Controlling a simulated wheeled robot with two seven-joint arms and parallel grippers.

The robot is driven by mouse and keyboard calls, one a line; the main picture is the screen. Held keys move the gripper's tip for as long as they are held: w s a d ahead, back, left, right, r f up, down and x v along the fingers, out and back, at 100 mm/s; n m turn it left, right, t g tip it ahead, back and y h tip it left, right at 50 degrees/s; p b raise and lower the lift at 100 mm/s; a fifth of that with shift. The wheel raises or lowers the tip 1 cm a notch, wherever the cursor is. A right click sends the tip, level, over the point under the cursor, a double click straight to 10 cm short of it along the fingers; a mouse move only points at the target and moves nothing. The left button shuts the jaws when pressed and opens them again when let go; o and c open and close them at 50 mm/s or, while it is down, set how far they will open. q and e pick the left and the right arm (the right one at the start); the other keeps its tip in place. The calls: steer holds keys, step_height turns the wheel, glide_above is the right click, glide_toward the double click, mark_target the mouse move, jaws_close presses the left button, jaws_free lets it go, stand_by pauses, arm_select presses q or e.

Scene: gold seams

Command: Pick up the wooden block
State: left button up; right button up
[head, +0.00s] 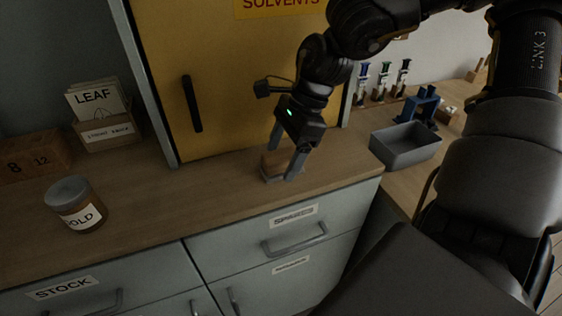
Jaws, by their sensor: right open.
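A small wooden block (271,161) sits on the wooden countertop (225,184) in front of the yellow cabinet. My right gripper (281,178) points down at it with its two fingers open. The fingers reach down close to the counter, and the block shows between and behind them, partly hidden. I cannot tell whether a finger touches it. My left gripper is out of view.
A jar labelled GOLD (75,206), a LEAF card box (104,125) and a brown box marked 8 and 12 (33,157) stand at left. A grey tray (405,151) and a blue stand (420,104) are at right. The counter's front edge is close.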

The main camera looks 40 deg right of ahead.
mark_target(281, 154)
steer(key=shift+a+f, duration=0.2)
steer(key=shift+f, duration=0.3)
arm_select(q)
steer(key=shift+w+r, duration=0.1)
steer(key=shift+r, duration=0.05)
arm_select(e)
steer(key=shift+f, duration=0.1)
steer(key=c, duration=1.1)
steer(key=shift+o, duration=0.2)
step_height(281, 154, up, 9)
steer(key=shift+f, duration=0.1)
steer(key=shift+r, duration=0.55)
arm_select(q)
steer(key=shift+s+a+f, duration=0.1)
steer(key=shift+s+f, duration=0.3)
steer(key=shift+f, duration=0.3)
arm_select(e)
steer(key=shift+r, duration=0.1)
